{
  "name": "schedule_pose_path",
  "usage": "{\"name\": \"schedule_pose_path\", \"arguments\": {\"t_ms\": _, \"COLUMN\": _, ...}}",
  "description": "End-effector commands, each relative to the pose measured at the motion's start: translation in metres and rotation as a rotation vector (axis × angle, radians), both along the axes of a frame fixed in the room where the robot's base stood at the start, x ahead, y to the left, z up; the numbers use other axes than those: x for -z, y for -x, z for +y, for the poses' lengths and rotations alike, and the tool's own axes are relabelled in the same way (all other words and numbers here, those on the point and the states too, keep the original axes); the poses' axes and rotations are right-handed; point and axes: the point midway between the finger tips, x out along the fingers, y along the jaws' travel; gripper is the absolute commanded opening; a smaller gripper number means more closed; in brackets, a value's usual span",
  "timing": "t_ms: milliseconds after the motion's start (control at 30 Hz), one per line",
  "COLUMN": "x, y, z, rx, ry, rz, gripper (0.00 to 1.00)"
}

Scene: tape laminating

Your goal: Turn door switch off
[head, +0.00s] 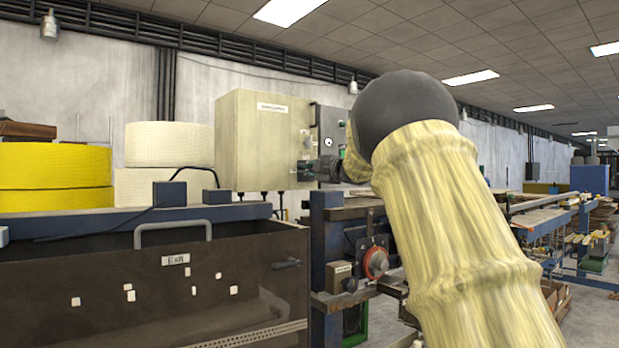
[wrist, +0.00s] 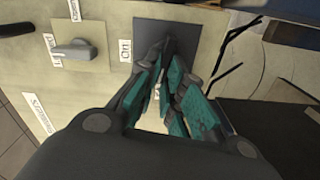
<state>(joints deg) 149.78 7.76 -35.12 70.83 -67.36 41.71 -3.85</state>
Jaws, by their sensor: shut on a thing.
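A beige control box (head: 253,140) stands in the middle of the head view, with a grey panel on its right side. My gripper (head: 312,170) is at that side of the box. In the wrist view a dark square switch plate (wrist: 149,30) has a label reading "On" beside it. The teal-padded fingers of my gripper (wrist: 170,60) come together at this plate and are shut on the dark switch knob there. The fingers mostly hide the knob, so I cannot tell its angle. Which switch is the door switch cannot be read from the labels.
A second grey rotary knob (wrist: 75,48) sits on its own plate left of the gripper. Black cables (wrist: 232,60) hang on the right. A brown machine cover (head: 170,275) with a handle stands at front left. Yellow rolls (head: 55,175) and white rolls (head: 170,145) are behind it.

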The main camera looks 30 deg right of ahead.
Motion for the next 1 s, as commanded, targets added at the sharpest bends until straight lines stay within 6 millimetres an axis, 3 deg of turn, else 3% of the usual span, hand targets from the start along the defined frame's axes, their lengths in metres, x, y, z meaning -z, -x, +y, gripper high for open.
{"name": "schedule_pose_path", "arguments": {"t_ms": 400, "x": 0.0056, "y": -0.0003, "z": 0.0008, "rx": -0.001, "ry": 0.184, "rz": -0.014, "gripper": 0.00}}
{"name": "schedule_pose_path", "arguments": {"t_ms": 967, "x": 0.0056, "y": -0.0002, "z": 0.0002, "rx": -0.001, "ry": 0.209, "rz": -0.015, "gripper": 0.00}}
{"name": "schedule_pose_path", "arguments": {"t_ms": 1000, "x": 0.0056, "y": -0.0002, "z": 0.0002, "rx": -0.001, "ry": 0.209, "rz": -0.015, "gripper": 0.17}}
